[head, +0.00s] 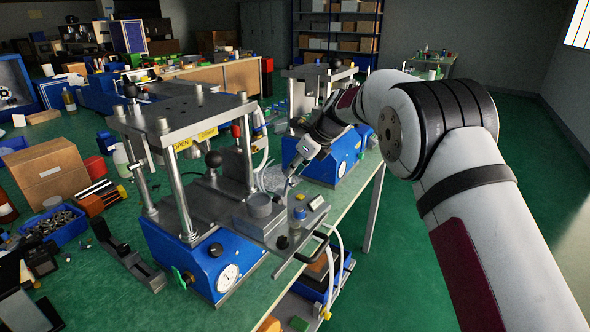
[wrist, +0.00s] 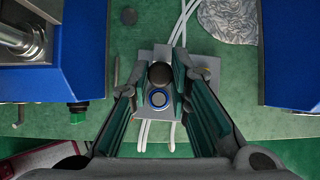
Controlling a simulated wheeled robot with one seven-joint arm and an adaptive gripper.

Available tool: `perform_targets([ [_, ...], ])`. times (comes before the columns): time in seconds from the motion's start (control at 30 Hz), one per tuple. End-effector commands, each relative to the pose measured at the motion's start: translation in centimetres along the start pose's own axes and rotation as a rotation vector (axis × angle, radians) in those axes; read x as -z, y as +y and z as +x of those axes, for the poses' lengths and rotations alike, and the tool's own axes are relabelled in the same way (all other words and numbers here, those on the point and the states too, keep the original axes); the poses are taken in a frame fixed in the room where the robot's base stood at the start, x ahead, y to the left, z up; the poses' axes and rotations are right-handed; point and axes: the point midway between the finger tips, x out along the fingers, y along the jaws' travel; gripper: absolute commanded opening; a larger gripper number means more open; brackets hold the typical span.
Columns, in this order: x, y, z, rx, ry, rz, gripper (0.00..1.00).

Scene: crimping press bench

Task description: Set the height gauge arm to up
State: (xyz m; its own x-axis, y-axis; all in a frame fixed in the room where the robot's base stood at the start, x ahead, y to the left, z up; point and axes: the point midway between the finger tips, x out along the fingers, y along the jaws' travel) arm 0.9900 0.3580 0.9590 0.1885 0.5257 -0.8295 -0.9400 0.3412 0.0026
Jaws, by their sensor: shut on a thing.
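My gripper (head: 290,182) reaches down over a small grey box beside the blue-based press. In the wrist view, my gripper's two green-lined fingers (wrist: 160,80) close around a round black knob (wrist: 160,72), which I take to be the end of the height gauge arm. The rest of the arm is hidden under the knob and fingers, so its angle cannot be told. A blue-ringed round button (wrist: 158,98) sits just below the knob on the grey plate (wrist: 207,68). The button's blue top also shows in the head view (head: 299,213).
The near press (head: 190,262) has posts, a top plate and a dial gauge close left of my gripper. A second blue press (head: 345,165) stands behind. White tubes (wrist: 186,20) run past the box. A cardboard box (head: 50,172) and a blue bin of parts (head: 55,226) are left.

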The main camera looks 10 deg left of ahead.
Motion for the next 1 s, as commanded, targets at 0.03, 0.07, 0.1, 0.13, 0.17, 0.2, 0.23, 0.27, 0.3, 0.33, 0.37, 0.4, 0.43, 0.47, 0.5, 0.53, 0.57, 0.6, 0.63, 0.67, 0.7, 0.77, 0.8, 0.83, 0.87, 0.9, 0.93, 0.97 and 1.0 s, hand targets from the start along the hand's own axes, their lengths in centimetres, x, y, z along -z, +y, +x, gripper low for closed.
perform_targets([
  [0.03,-0.8,0.0,-0.5,0.006,-0.014,-0.005,0.00],
  [0.07,-0.8,0.0,-0.5,0.006,-0.014,-0.005,0.00],
  [0.1,-0.8,0.0,-0.5,0.006,-0.014,-0.005,0.00],
  [0.13,-0.8,0.0,-0.5,0.006,-0.014,-0.005,0.00],
  [0.17,-0.8,0.0,-0.5,0.006,-0.014,-0.005,0.00],
  [0.2,-0.8,0.0,-0.5,0.006,-0.014,-0.005,0.00],
  [0.23,-0.8,0.0,-0.5,0.007,-0.014,-0.005,0.00],
  [0.27,-0.8,0.0,-0.5,0.007,-0.014,-0.005,0.00],
  [0.3,-0.8,0.0,-0.6,0.007,-0.014,-0.005,0.23],
  [0.33,-0.8,0.0,-0.5,0.006,-0.014,-0.005,0.29],
  [0.37,-0.7,0.0,-0.5,0.006,-0.013,-0.005,0.36],
  [0.4,-0.6,0.0,-0.5,0.005,-0.012,-0.004,0.39],
  [0.43,-0.6,0.0,-0.4,0.005,-0.010,-0.004,0.39],
  [0.47,-0.5,0.0,-0.4,0.005,-0.009,-0.003,0.39],
  [0.5,-0.4,0.0,-0.3,0.004,-0.008,-0.003,0.39],
  [0.53,-0.4,0.0,-0.3,0.004,-0.007,-0.003,0.39],
  [0.57,-0.4,0.0,-0.3,0.004,-0.007,-0.003,0.39],
  [0.6,-0.3,0.0,-0.3,0.003,-0.006,-0.002,0.39],
  [0.63,-0.3,0.0,-0.2,0.003,-0.006,-0.002,0.39],
  [0.67,-0.3,-0.1,-0.3,0.003,-0.005,-0.002,0.39],
  [0.7,-0.2,-0.1,-0.3,0.003,-0.005,-0.002,0.39],
  [0.77,-0.2,-0.1,-0.6,0.004,-0.005,-0.002,0.39],
  [0.8,-0.2,-0.1,-0.9,0.004,-0.005,-0.002,0.39],
  [0.83,-0.2,-0.1,-1.3,0.005,-0.005,-0.002,0.39],
  [0.87,-0.3,-0.1,-1.7,0.005,-0.006,-0.002,0.39],
  [0.9,-0.3,-0.1,-2.3,0.006,-0.006,-0.003,0.39],
  [0.93,-0.3,-0.1,-2.8,0.005,-0.006,-0.002,0.39],
  [0.97,-0.3,-0.1,-3.4,0.005,-0.006,-0.003,0.39],
  [1.0,-0.3,-0.1,-4.3,0.005,-0.006,-0.003,0.39],
])
